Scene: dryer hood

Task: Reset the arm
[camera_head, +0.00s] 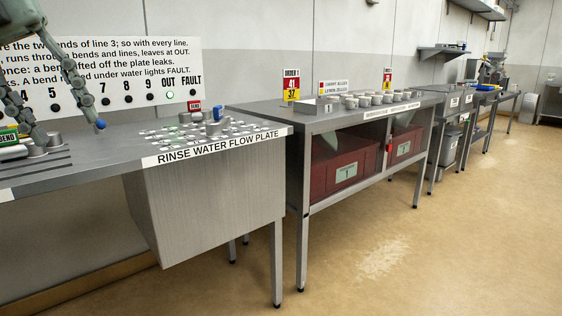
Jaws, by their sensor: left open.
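My left gripper (70,131) hangs at the upper left, its two fingers spread apart and nothing seen between them. One fingertip is close above or beside grey cylinders (38,151) on the left bench; I cannot tell if they touch. The other fingertip, with a blue end, is in front of the wall board (128,72). My right gripper is out of view.
A steel table (265,108) with several round metal pieces stands to the right, with red bins (340,169) beneath. A red-and-yellow order card (291,85) stands on it. Further benches (450,96) line the wall. The tan floor (420,255) is open at right.

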